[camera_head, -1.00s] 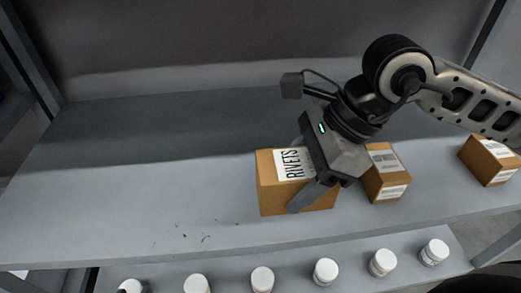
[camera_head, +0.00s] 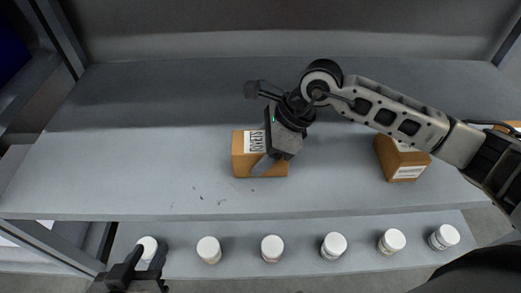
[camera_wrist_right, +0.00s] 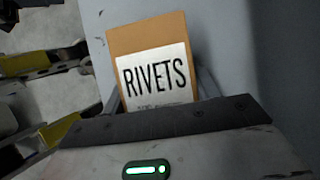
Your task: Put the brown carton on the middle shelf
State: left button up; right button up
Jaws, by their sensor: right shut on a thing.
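The brown carton (camera_head: 241,160) with a white RIVETS label is on or just above the upper grey shelf surface in the head view; I cannot tell if its base touches. My right gripper (camera_head: 266,160) is shut on it from the right, one finger across its front. The right wrist view shows the carton (camera_wrist_right: 145,37) upright between the fingers, label facing the camera. My left gripper (camera_head: 146,258) shows at the lower left of the head view, its two fingers apart and empty, near a white-capped bottle.
Another brown carton (camera_head: 402,165) stands to the right, partly behind my right arm; a further one (camera_head: 508,129) is mostly hidden at the right edge. Several white-capped bottles (camera_head: 272,247) line the lower shelf (camera_head: 300,232). The upper shelf (camera_head: 110,170) is clear left of the held carton.

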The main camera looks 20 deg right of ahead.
jog(key=shift+f, duration=0.15)
jog(key=shift+f, duration=0.15)
jog(key=o, duration=0.8)
jog(key=shift+f, duration=0.1)
jog(key=shift+c, duration=0.2)
jog(key=o, duration=0.4)
jog(key=shift+r, duration=0.25)
jog(key=v, duration=1.2)
jog(key=shift+s, duration=0.1)
